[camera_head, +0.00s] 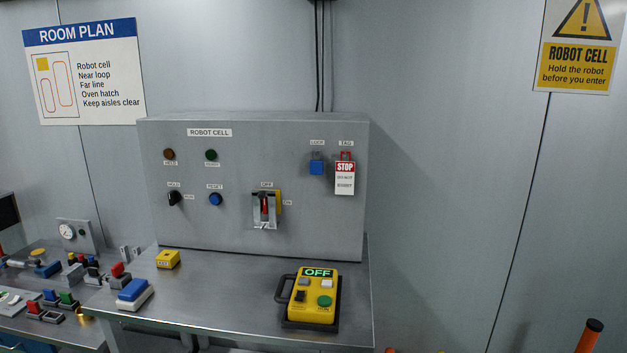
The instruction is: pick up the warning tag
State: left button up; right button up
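The warning tag (345,179) is a white card with a red band reading STOP. It hangs upright below the TAG label on the upper right of the grey ROBOT CELL panel (230,227). A small red piece shows at its top, but how it is held there is too small to tell. A blue padlock (316,167) hangs just left of the tag, under the LOCK label. Neither of my grippers is in view.
A metal table (215,290) stands before the panel. On it are a yellow pendant (318,296) reading OFF, a blue-and-white block (132,291) and a yellow box (168,258). A lever switch (265,205) juts from the panel. An orange post (588,338) stands lower right.

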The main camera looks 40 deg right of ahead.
aim_at(344, 170)
jog(key=z, duration=1.5)
jog(key=i+j, duration=0.3)
jog(key=i, duration=0.25)
